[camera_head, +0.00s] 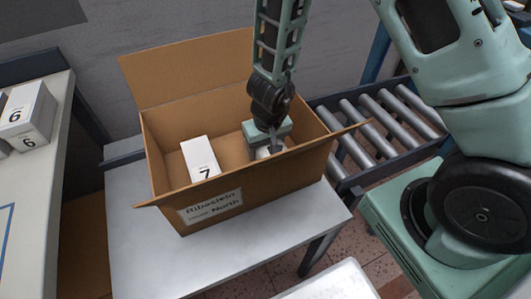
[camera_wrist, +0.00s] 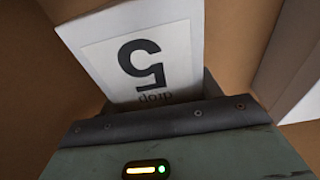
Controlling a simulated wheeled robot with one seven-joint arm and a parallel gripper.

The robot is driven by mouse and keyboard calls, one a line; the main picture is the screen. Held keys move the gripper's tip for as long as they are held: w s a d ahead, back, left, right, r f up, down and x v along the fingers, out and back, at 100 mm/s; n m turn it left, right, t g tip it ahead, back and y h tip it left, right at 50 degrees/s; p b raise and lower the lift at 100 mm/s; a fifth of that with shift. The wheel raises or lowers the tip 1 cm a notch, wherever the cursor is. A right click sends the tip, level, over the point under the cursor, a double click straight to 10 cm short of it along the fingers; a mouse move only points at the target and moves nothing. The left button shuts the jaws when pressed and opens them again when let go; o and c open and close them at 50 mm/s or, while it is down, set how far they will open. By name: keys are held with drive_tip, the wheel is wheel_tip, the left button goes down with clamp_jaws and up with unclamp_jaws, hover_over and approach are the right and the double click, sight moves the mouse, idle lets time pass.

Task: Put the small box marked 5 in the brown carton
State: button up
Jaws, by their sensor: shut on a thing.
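The brown carton (camera_head: 232,203) stands open on a grey table, its flaps spread. The small white box marked 5 (camera_wrist: 140,62) fills the middle of the wrist view, its number upside down there. My gripper (camera_head: 270,148) reaches down inside the right part of the carton and is shut on this box. In the head view only a bit of the box (camera_head: 265,153) shows below the gripper; the rest is hidden by the gripper and the carton's front wall. I cannot tell whether the box touches the carton floor.
A white box marked 7 (camera_head: 200,158) stands in the left part of the carton. A box marked 6 (camera_head: 28,115) stands on the left bench. A roller conveyor (camera_head: 375,125) runs behind at right.

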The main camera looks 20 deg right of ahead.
drive_tip(key=shift+f, duration=0.1)
drive_tip(key=shift+f, duration=0.1)
drive_tip(key=shift+f, duration=0.15)
drive_tip(key=o, duration=1.2)
